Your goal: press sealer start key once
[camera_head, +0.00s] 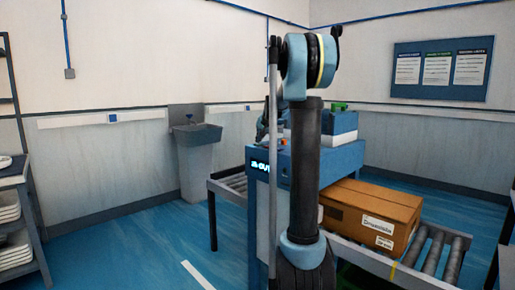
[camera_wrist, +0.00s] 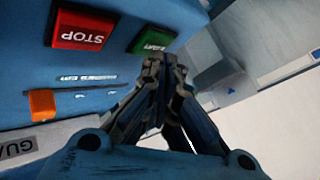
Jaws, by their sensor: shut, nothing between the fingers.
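The sealer (camera_head: 260,215) is a blue machine over the roller conveyor in the head view, partly hidden behind my arm. In the wrist view its panel (camera_wrist: 130,75) fills the upper left. The start key is a green key (camera_wrist: 152,40) with a hard-to-read label, to the right of the red STOP key (camera_wrist: 80,28). My gripper (camera_wrist: 163,65) is shut and empty, its fingertips close below and right of the green key in the picture. I cannot tell whether they touch it. The fingertips cannot be made out clearly in the head view.
An orange knob or switch (camera_wrist: 41,104) sticks out of the panel. A cardboard box (camera_head: 370,212) lies on the conveyor (camera_head: 447,258) right of my arm. A sink (camera_head: 195,150) stands at the back wall and a shelf rack (camera_head: 22,190) at the left. The floor between them is clear.

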